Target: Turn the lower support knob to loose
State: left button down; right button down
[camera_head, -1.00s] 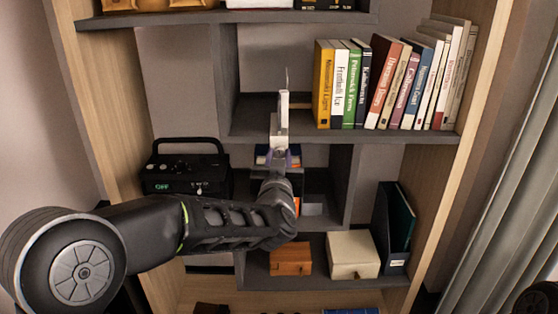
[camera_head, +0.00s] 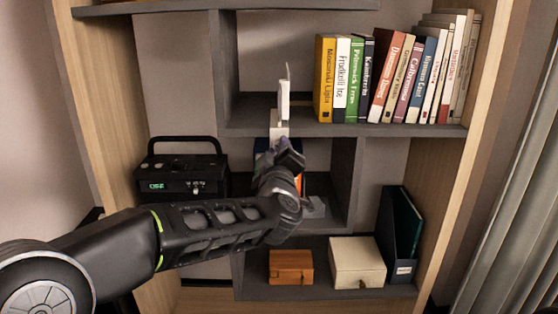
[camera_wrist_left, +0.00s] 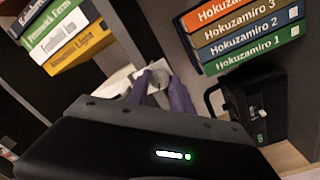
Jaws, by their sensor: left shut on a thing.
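A slim white upright piece (camera_head: 284,98) with a paler block (camera_head: 278,124) at its foot stands in front of the shelf unit. My left gripper (camera_head: 277,143) is at the lower end of that block, its wrist tilted. In the left wrist view, my purple fingers (camera_wrist_left: 162,90) are closed on a small white part (camera_wrist_left: 158,74), which seems to be the knob. The fingers and dark gripper body hide most of it. I cannot read a loose or tight mark on it. My right gripper is not in view.
A shelf unit stands behind, with a row of books (camera_head: 395,82) on its upper right shelf. A black box with a handle and green display (camera_head: 182,174) is at left. A wooden box (camera_head: 291,267), a cream box (camera_head: 357,262) and a dark file holder (camera_head: 397,235) are below.

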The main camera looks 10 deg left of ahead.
pick_arm(q)
jog(key=shift+f+n+y+b, duration=0.15)
jog(key=shift+n+y+b, duration=0.15)
jog(key=shift+n+b, duration=4.25)
pick_arm(e)
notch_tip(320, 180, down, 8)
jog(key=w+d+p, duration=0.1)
jog(key=p, duration=0.1)
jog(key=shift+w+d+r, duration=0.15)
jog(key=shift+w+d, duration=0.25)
pick_arm(q)
jog(key=shift+n, duration=1.15)
jog(key=c, duration=1.1)
grip_release()
jog(key=shift+c, duration=0.2)
